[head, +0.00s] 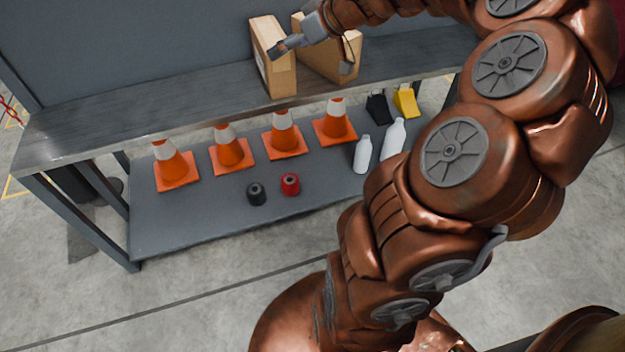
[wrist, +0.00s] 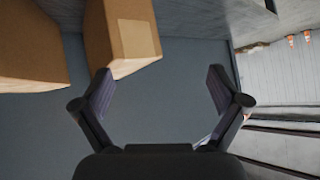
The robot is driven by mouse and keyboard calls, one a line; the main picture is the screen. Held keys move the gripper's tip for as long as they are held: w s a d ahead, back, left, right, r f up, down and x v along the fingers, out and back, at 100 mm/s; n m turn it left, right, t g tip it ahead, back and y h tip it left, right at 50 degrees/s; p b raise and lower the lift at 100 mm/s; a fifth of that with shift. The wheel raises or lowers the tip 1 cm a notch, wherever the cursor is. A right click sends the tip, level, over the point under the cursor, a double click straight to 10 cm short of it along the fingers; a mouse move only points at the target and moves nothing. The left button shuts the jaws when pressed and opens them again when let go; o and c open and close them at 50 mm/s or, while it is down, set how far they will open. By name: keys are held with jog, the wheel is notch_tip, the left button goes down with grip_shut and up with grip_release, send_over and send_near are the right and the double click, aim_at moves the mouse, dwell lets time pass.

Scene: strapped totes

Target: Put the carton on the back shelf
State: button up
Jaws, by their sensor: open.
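Two brown cartons stand on the upper grey shelf (head: 150,108), in front of a back panel. The right carton (head: 350,55) is partly hidden by my gripper (head: 313,59). In the wrist view a carton with a pale label (wrist: 97,38) stands ahead and left of centre, and another carton (wrist: 25,45) is at the left edge. My gripper (wrist: 160,78) is open and empty, its fingers spread over bare grey surface. In the head view it overlaps both cartons; contact cannot be told.
The lower shelf (head: 200,225) holds several orange cones (head: 231,150), two white bottles (head: 363,155), a black spool (head: 256,194), a red spool (head: 290,184), and black and yellow items (head: 405,102). The upper shelf's left half is clear.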

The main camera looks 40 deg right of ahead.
jog(key=s+a+f+g, duration=0.4)
jog(key=s+a, duration=0.3)
jog(key=a, duration=0.4)
jog(key=s+a+f+g, duration=0.4)
jog(key=s+a, duration=0.4)
jog(key=a, duration=0.3)
jog(key=s+f+m+g+h, duration=0.1)
jog(key=s+f+g+h, duration=0.1)
jog(key=s, duration=0.7)
jog(key=s+d+f+m+g+h, duration=0.1)
jog(key=s+f+g+h, duration=0.1)
jog(key=s, duration=0.7)
jog(key=shift+s+f+g, duration=0.35)
jog(key=shift+f+g, duration=0.05)
jog(key=shift+f, duration=0.15)
jog(key=shift+d, duration=0.1)
notch_tip(320, 180, up, 32)
jog(key=w+t+p, duration=0.1)
jog(key=t+p, duration=0.1)
jog(key=p, duration=2.8)
jog(key=shift+w, duration=0.4)
jog(key=shift+d, duration=0.1)
jog(key=shift+c, duration=0.4)
